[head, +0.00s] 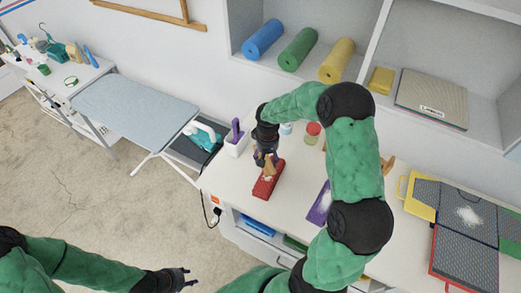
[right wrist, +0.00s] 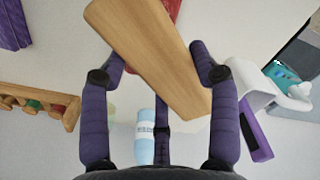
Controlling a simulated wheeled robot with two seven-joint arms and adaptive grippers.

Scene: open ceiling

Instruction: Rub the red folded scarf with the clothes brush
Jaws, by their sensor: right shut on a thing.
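The red folded scarf (head: 265,188) lies on the white table, below my right gripper. A red strip of it shows behind the brush at the top of the right wrist view (right wrist: 174,10). My right gripper (head: 266,160) is shut on the wooden clothes brush (right wrist: 150,55), whose tan body also shows small in the head view (head: 269,172). The brush lies slanted between the purple fingers. Its bristles are hidden, and I cannot tell whether it touches the scarf. My left gripper (head: 188,279) is open and empty at the bottom, over the floor, away from the table.
A white holder (head: 236,146) with a purple item stands left of the scarf. A purple cloth (head: 319,205) with white powder lies to its right, partly behind my arm. Small bottles (head: 312,130) stand behind. An ironing board (head: 135,108) is at left.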

